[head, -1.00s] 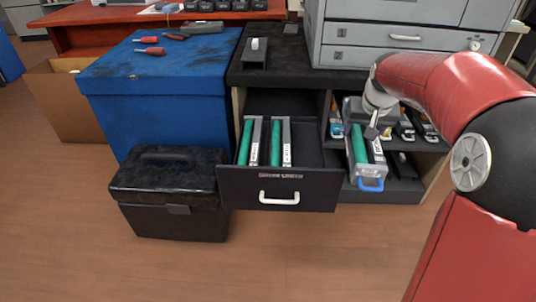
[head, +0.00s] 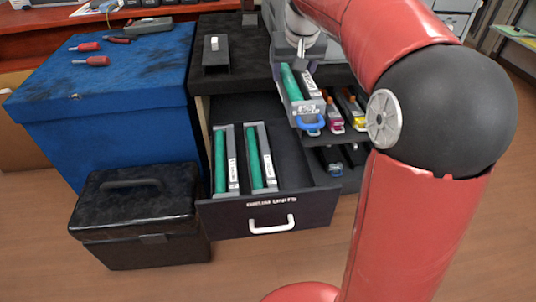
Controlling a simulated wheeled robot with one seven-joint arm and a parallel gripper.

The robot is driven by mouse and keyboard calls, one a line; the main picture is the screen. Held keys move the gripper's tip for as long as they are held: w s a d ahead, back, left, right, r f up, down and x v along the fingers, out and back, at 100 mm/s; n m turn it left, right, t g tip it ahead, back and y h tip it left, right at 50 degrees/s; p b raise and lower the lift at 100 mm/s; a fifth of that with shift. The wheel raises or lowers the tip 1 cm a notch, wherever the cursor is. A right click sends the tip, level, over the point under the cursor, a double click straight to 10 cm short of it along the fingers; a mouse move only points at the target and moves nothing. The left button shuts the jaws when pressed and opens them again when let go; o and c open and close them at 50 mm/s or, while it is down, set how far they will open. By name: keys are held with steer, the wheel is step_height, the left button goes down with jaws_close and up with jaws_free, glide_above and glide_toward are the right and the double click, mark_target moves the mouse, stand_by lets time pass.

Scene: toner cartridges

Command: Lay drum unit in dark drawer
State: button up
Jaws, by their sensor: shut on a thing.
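My gripper (head: 301,56) is shut on a drum unit (head: 296,100) with a green roller, grey frame, white label and blue handle. The held drum unit is tilted, blue handle toward the camera, above the right rear of the dark drawer and in front of the shelf. The dark drawer (head: 318,207) is pulled open, with a white handle and a drum label on its front. Two drum units lie side by side in it, the left one (head: 221,160) and the middle one (head: 255,158). The drawer's right part is bare.
Shelves right of the drawer hold toner cartridges (head: 332,116) with coloured ends. A black case (head: 140,215) stands on the floor left of the drawer. A blue cabinet (head: 100,120) is behind it. A small dark block (head: 216,55) sits on the black top above the drawer.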

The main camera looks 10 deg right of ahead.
step_height(320, 180, down, 26)
steer(key=shift+r+b, duration=0.1)
steer(key=shift+b, duration=0.8)
steer(key=shift+f, duration=0.25)
steer(key=o, duration=1.3)
